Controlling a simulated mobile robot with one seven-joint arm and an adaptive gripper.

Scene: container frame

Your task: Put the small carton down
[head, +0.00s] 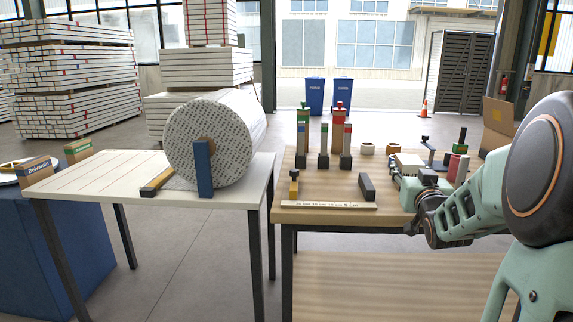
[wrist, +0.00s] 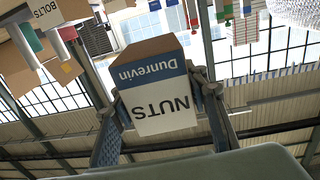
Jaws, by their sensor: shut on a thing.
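The small carton (wrist: 160,85) is held in my gripper (wrist: 160,95), with a finger on each side of it. It is brown, white and blue, with "Dunrevin" and "NUTS" printed upside down in the wrist view. In the head view my gripper (head: 398,177) is at the right part of the wooden table (head: 325,218). My arm and hand hide much of that area. I cannot tell there how far the carton is from the table top.
Upright coloured tools (head: 323,145), tape rolls (head: 367,149), a dark block (head: 367,187) and a wooden ruler (head: 330,205) are on the table. A large wrapped roll (head: 225,140) lies on the white table (head: 110,180).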

